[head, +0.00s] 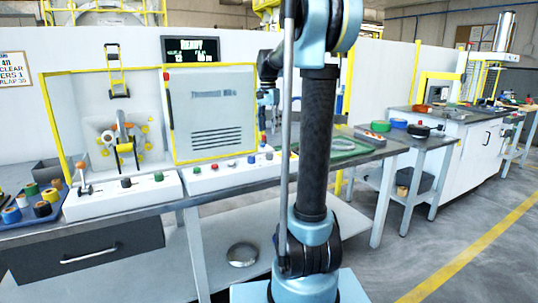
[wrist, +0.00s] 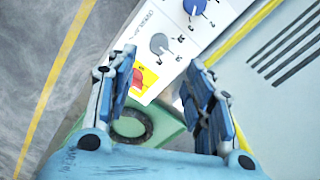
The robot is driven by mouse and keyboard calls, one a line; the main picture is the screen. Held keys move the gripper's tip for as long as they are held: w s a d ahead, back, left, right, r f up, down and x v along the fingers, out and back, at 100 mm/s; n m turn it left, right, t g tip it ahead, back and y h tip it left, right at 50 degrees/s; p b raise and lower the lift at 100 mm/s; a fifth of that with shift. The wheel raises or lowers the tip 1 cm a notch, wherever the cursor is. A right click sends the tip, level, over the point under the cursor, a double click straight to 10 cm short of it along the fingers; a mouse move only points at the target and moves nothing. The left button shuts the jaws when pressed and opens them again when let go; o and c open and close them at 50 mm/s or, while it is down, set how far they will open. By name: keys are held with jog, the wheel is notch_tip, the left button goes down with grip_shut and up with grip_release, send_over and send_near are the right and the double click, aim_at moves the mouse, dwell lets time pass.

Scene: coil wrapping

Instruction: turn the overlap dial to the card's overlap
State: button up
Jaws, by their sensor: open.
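My gripper (wrist: 160,62) is open and empty in the wrist view, its blue fingers spread on either side of a white control panel's end. A grey dial (wrist: 160,44) with a pointer and tick marks lies just beyond the fingertips, and a blue dial (wrist: 194,6) is further up; neither is touched. Which one is the overlap dial cannot be read. In the head view the panel (head: 228,175) stands below the yellow-framed door, with several small knobs. The card (head: 14,69) on the wall at far left is cut off, its last line reading about "RLAP 35".
A red button on a yellow patch (wrist: 143,80) sits on the panel's end. A green mat (wrist: 170,128) with a dark ring (wrist: 132,126) lies near the fingers. The yellow-edged door (head: 214,112) stands behind the panel. A second control box (head: 125,195) is to the left.

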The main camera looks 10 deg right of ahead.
aim_at(270, 156)
notch_tip(270, 156, down, 12)
jog(key=shift+s+d+r, duration=0.1)
jog(key=shift+r, duration=0.05)
dwell(0.3)
jog(key=shift+c, duration=0.4)
jog(key=c, duration=1)
